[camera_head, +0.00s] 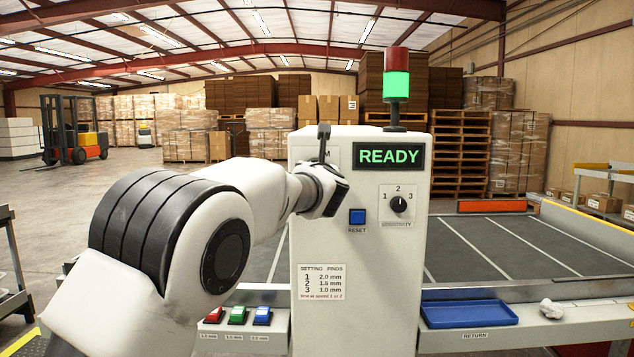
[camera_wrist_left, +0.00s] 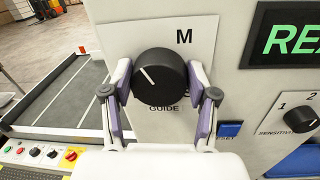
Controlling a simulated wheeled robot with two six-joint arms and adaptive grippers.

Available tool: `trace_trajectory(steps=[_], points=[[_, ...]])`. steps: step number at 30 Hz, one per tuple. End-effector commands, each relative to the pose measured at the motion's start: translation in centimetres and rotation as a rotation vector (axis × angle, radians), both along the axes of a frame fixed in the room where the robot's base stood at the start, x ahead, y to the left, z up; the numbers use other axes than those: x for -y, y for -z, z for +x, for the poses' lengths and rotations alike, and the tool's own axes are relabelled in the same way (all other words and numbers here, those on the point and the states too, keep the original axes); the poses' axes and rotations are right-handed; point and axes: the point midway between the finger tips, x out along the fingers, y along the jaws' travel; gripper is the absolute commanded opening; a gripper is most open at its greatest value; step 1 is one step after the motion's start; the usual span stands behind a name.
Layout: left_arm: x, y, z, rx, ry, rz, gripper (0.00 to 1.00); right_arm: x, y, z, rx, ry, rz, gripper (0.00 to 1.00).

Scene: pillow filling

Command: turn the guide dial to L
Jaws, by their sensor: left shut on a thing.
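The guide dial (camera_wrist_left: 160,72) is a round black knob on a white plate marked GUIDE on the machine's front. Its white pointer line points to the upper left in the left wrist view. The letter M shows above and right of the knob; no L can be seen. My left gripper (camera_wrist_left: 160,82) is shut on the dial, one finger on each side. In the head view my left gripper (camera_head: 325,190) is at the upper left of the machine front and hides the dial. My right gripper is not in view.
The machine (camera_head: 350,240) has a lit READY display (camera_head: 388,156), a blue reset button (camera_head: 357,216) and a sensitivity knob (camera_head: 399,204) right of my gripper. A blue tray (camera_head: 468,314) lies at lower right. Three coloured buttons (camera_head: 237,315) sit at lower left.

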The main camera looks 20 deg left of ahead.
Motion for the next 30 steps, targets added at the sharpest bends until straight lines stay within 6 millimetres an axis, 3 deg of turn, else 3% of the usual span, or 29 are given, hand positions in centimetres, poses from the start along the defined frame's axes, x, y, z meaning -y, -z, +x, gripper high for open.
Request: trace_trajectory(steps=[6, 30], points=[[-0.1, 0.4, 0.0, 0.055, 0.000, -0.198, 0.24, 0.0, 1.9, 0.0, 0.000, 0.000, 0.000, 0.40], [-0.5, 0.5, -0.1, 0.264, -0.001, -0.928, 0.24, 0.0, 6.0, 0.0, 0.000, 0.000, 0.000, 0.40]])
